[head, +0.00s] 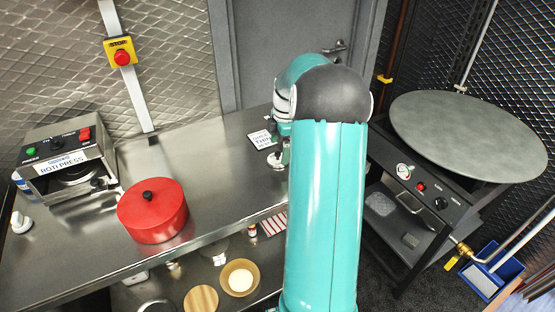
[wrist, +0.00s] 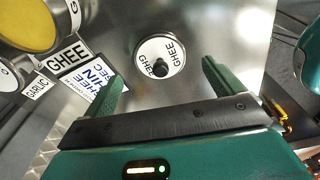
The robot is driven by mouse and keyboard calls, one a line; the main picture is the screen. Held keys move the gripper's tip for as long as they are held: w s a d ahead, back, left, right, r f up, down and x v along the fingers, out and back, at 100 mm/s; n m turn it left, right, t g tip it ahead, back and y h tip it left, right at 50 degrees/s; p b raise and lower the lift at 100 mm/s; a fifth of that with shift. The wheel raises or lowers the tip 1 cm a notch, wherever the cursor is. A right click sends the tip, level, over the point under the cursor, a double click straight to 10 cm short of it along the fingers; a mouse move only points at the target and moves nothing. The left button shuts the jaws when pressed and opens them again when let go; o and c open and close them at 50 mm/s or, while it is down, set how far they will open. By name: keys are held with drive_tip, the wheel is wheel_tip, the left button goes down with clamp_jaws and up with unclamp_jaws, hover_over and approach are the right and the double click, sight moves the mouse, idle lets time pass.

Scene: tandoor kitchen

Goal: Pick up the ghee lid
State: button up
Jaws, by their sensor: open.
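The ghee lid (wrist: 148,47) is a white disc marked GHEE with a black knob, lying on the steel counter in the wrist view. My gripper (wrist: 163,72) is open, its two green fingers apart on either side of the lid's near edge. Nothing is held between them. I cannot tell the height of the fingers above the counter. In the head view my arm hides most of the gripper; a small white round thing beside it (head: 275,165) looks like the lid, partly covered.
A round container with yellow contents (wrist: 32,22) stands at upper left in the wrist view, near GHEE and GARLIC labels and a printed card (wrist: 92,78). In the head view, a red pot (head: 153,220) and a roti press (head: 62,150) stand left; a griddle (head: 470,135) stands right.

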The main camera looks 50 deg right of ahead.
sight(278, 153)
drive_tip(key=shift+w+a+f, duration=0.1)
drive_tip(key=shift+a+f, duration=0.05)
drive_tip(key=shift+f, duration=0.65)
drive_tip(key=shift+a+f, duration=0.15)
drive_tip(key=shift+f, duration=0.6)
drive_tip(key=c, duration=1)
drive_tip(key=shift+c, duration=0.2)
drive_tip(key=shift+r, duration=0.1)
